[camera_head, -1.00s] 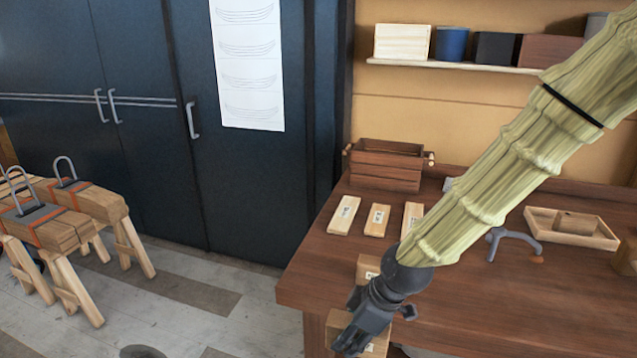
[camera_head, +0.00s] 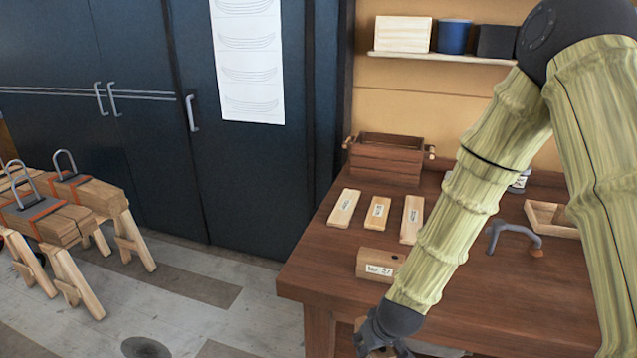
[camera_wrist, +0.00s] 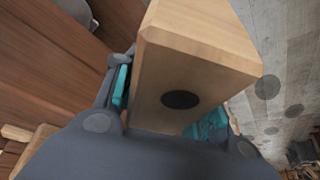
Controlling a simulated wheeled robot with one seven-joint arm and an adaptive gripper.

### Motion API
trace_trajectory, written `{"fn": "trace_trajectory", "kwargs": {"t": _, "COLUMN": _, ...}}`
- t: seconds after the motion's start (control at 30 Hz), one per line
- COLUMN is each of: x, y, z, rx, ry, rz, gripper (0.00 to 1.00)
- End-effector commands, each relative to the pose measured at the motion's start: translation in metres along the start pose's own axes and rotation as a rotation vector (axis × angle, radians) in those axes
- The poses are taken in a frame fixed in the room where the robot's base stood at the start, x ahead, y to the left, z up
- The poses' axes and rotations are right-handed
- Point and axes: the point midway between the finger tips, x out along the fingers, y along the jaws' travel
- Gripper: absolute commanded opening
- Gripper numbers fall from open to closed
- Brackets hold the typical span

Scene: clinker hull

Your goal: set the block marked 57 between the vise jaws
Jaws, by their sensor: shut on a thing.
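My gripper (camera_wrist: 165,108) is shut on a pale wooden block (camera_wrist: 205,45) with a round dark spot on its end. The block sits between the teal finger pads in the wrist view, and no number shows on the faces in sight. In the head view my gripper (camera_head: 382,335) is low, at the bench's front edge, and mostly hides the held block. Another wooden block (camera_head: 381,262) with a white label lies on the bench just above the gripper; its marking is too small to read surely. I cannot make out the vise jaws in either view.
The brown bench (camera_head: 450,300) also holds several labelled flat pieces (camera_head: 343,207), a slatted crate (camera_head: 388,158), a grey curved tool (camera_head: 513,232) and a shallow tray (camera_head: 550,218). Sawhorses with timber (camera_head: 70,205) stand at left. Open floor (camera_head: 220,290) lies left of the bench.

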Motion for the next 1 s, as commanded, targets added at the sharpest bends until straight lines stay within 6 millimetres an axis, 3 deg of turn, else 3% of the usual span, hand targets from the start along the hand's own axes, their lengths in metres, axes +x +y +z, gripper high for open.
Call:
{"fn": "trace_trajectory", "kwargs": {"t": 0.1, "x": 0.017, "y": 0.021, "z": 0.016, "rx": 0.137, "ry": -0.003, "rz": 0.053, "gripper": 0.06}}
{"fn": "trace_trajectory", "kwargs": {"t": 0.3, "x": 0.031, "y": 0.043, "z": 0.034, "rx": 0.267, "ry": 0.0, "rz": 0.108, "gripper": 0.06}}
{"fn": "trace_trajectory", "kwargs": {"t": 1.0, "x": 0.034, "y": 0.048, "z": 0.038, "rx": 0.296, "ry": 0.001, "rz": 0.124, "gripper": 0.06}}
